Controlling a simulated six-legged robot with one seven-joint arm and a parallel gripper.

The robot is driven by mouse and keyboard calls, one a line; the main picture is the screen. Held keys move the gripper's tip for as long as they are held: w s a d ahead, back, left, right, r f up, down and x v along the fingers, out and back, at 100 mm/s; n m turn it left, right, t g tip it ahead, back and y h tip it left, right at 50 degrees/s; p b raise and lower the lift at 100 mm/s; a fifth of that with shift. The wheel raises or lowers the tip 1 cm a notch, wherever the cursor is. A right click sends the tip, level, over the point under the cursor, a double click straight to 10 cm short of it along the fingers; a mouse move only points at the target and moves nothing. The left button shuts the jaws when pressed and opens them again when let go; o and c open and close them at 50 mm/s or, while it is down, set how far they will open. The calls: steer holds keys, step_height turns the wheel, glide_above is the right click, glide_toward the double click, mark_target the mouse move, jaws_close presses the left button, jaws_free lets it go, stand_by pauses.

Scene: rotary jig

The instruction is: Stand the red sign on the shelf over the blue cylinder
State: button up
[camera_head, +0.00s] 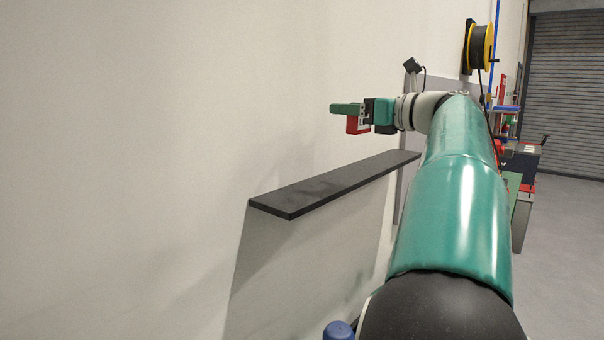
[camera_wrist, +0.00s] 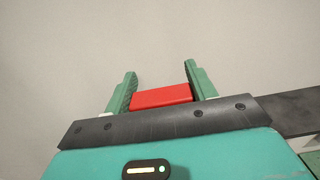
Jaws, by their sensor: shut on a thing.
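My gripper (camera_head: 347,108) is shut on the red sign (camera_head: 356,125), which hangs just under the green fingers in the head view. In the wrist view the red sign (camera_wrist: 161,96) sits between the two fingers of my gripper (camera_wrist: 161,84). The black shelf (camera_head: 330,186) runs along the pale wall, and the sign is above it and apart from it. Part of the shelf (camera_wrist: 292,112) also shows at the right in the wrist view. The blue cylinder (camera_head: 338,331) is at the bottom edge of the head view, below the shelf's height, with only its top visible.
The pale wall (camera_head: 150,120) lies close behind the shelf on the left. The visible shelf top is bare. A yellow and black reel (camera_head: 481,47) hangs on the far wall. Shop equipment stands at the right, with open grey floor (camera_head: 570,240) beyond.

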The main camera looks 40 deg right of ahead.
mark_target(286, 163)
steer(key=w+a+f, duration=0.4)
steer(key=a+f, duration=0.1)
steer(key=w+a+f, duration=0.2)
steer(key=a+f, duration=0.1)
steer(key=shift+a+f, duration=0.1)
steer(key=shift+a, duration=0.15)
steer(key=shift+w+a+f, duration=0.1)
steer(key=shift+f, duration=0.8)
steer(key=shift+w+a+f, duration=0.1)
steer(key=shift+f, duration=0.75)
steer(key=shift+s+f, duration=0.1)
steer(key=shift+f, duration=0.05)
steer(key=o, duration=1)
